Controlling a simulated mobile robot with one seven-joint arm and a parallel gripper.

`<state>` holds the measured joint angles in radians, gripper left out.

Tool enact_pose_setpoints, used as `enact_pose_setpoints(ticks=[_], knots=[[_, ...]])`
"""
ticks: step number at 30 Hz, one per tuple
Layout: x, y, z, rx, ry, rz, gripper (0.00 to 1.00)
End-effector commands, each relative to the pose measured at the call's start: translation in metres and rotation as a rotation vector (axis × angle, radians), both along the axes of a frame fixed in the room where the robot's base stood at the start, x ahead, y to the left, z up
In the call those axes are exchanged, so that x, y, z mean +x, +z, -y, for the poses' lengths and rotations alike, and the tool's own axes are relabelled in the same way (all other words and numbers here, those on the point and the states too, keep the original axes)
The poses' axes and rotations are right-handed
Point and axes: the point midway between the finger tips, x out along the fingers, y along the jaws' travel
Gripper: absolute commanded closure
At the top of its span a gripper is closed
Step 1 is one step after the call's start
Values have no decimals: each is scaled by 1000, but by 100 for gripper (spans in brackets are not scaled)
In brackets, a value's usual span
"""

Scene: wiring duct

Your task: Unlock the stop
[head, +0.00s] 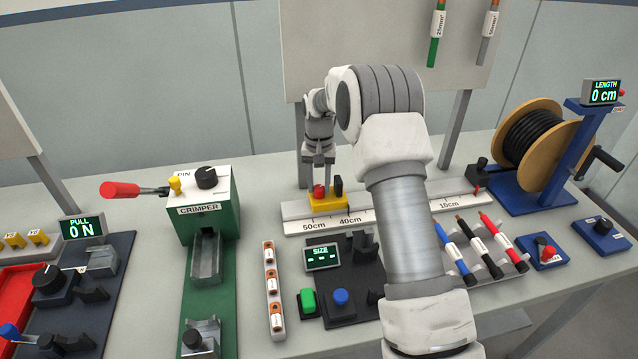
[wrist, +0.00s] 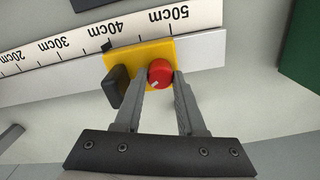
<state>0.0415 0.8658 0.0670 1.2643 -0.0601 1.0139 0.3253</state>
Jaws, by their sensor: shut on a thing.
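The stop is a yellow block (head: 333,203) on the white measuring rail, between the 40cm and 50cm marks. It carries a red knob (head: 319,191) and a dark upright grip (head: 338,186). In the wrist view the red knob (wrist: 161,73) has a small white mark, and the dark grip (wrist: 116,86) stands beside it on the yellow block (wrist: 140,57). My gripper (wrist: 161,80) is shut on the red knob, with one finger on each side. In the head view my gripper (head: 319,176) reaches down onto the knob from above.
The white rail (head: 300,226) runs along the bench. The green crimper (head: 203,210) stands to the left, and a cable reel (head: 542,140) to the right.

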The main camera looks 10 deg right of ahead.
Motion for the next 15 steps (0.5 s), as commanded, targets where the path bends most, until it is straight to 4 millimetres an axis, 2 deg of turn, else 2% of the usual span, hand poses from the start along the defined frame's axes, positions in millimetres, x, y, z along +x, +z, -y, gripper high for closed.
enact_pose_setpoints(ticks=[15], knots=[[0, 1, 0, 1, 489, 2, 100]])
